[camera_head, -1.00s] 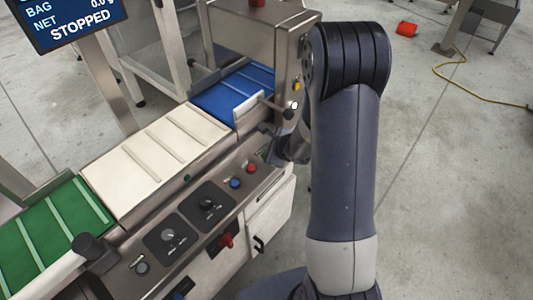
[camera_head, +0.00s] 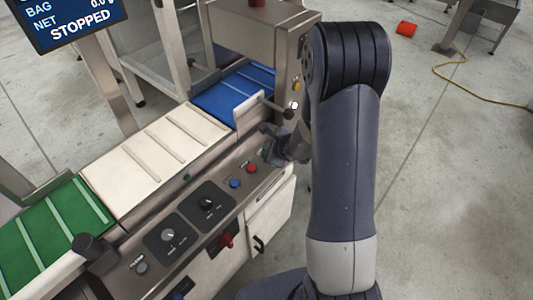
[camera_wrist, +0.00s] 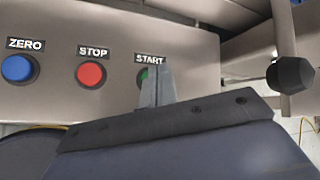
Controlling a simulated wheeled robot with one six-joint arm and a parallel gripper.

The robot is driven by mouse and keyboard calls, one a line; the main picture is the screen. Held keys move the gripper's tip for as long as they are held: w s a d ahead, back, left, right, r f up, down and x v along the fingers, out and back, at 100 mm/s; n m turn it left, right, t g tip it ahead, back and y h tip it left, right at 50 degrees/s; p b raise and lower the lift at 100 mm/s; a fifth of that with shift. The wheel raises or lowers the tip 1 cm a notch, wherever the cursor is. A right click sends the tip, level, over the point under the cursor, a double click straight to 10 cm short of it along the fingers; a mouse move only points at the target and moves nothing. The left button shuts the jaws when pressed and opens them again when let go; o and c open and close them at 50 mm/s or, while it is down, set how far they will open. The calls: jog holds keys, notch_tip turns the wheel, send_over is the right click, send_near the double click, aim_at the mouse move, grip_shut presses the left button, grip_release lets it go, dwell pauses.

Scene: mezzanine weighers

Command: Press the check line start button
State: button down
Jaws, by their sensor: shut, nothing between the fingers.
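The green start button (camera_wrist: 144,76) sits under the START label in the wrist view, mostly hidden behind my gripper's fingertips. My gripper (camera_wrist: 158,80) is shut and empty, with its tips overlapping the button's right side in the picture. I cannot tell whether the tips touch it. In the head view my gripper and wrist hang at the far end of the control panel (camera_head: 222,221) and hide the start button. The red stop button (camera_wrist: 90,75) and blue zero button (camera_wrist: 17,69) are left of it. The display (camera_head: 75,22) reads STOPPED.
A lever with a black knob (camera_wrist: 290,75) juts out right of the buttons; the knob also shows in the head view (camera_head: 288,113). Two dark dials (camera_head: 207,203) and a red switch (camera_head: 226,240) sit nearer on the machine. Open floor lies right of my arm.

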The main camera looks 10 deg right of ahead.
jog(key=shift+f, duration=0.1)
jog(key=shift+f+b, duration=0.3)
jog(key=shift+b, duration=0.4)
